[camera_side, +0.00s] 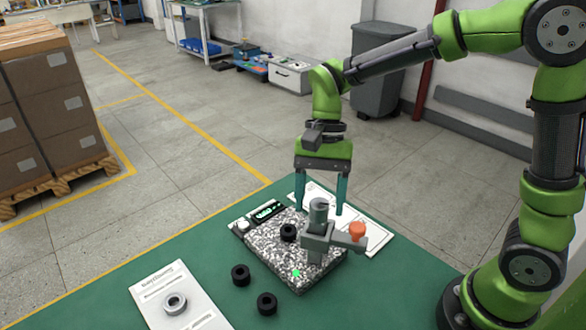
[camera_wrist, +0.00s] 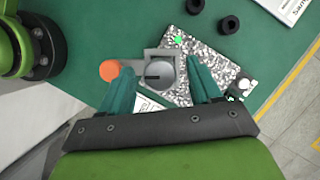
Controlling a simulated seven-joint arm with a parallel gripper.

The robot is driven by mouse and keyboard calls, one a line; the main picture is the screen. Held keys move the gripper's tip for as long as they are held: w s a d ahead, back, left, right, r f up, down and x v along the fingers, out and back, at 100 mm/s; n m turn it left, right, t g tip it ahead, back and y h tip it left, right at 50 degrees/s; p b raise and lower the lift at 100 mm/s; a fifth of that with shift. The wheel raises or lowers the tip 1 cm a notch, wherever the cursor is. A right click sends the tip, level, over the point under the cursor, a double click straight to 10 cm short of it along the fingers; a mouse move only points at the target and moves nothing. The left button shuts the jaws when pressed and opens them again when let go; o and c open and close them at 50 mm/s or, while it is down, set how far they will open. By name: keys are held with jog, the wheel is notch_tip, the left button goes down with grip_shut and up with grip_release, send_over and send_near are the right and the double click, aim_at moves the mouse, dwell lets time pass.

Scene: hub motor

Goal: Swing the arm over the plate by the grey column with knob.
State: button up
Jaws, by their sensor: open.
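The grey column (camera_side: 319,212) stands at the speckled plate (camera_side: 262,247), with a grey block around it and a short arm (camera_side: 346,243). The orange knob (camera_side: 357,230) is at that arm's end, to the right of the column and by the plate's right edge. In the wrist view the round column top (camera_wrist: 160,73) lies between my fingers and the orange knob (camera_wrist: 110,70) is beside the left finger. My gripper (camera_side: 320,208) is open, pointing down, one finger on each side of the column top. I cannot tell whether the fingers touch it.
Two black rings (camera_side: 241,275) (camera_side: 267,303) lie on the green table. A grey ring (camera_side: 175,303) lies on a white sheet (camera_side: 150,285) at left.

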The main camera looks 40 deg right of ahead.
jog(key=shift+s+a+f, duration=0.15)
jog(key=shift+f, duration=0.4)
grip_shut()
